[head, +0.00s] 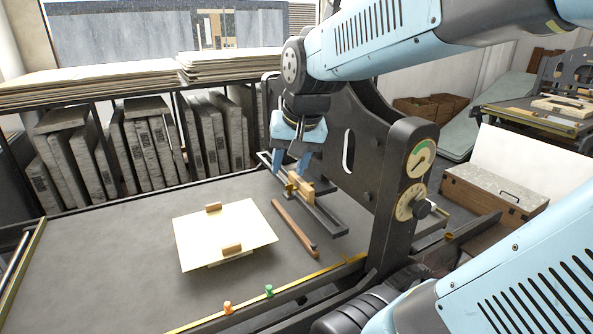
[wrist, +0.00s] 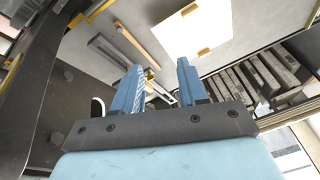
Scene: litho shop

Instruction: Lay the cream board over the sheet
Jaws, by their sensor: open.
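The cream board (head: 222,229) lies on the grey press bed, left of my gripper. It has two small wooden grips on its top, one near its far edge (head: 213,207) and one near its near edge (head: 231,248). A pale edge shows beneath the board's near side; I cannot tell whether it is the sheet. The cream board also shows at the top of the wrist view (wrist: 190,30). My gripper (head: 292,172) is open, with nothing between its fingers, above the rail and wooden block to the right of the board. Its two blue fingers (wrist: 157,82) stand apart in the wrist view.
A brown bar (head: 294,228) lies on the bed right of the board. Orange (head: 227,307) and green (head: 269,290) pegs stand at the front edge. A dark upright frame with dials (head: 405,190) rises at right. The bed's left part is clear.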

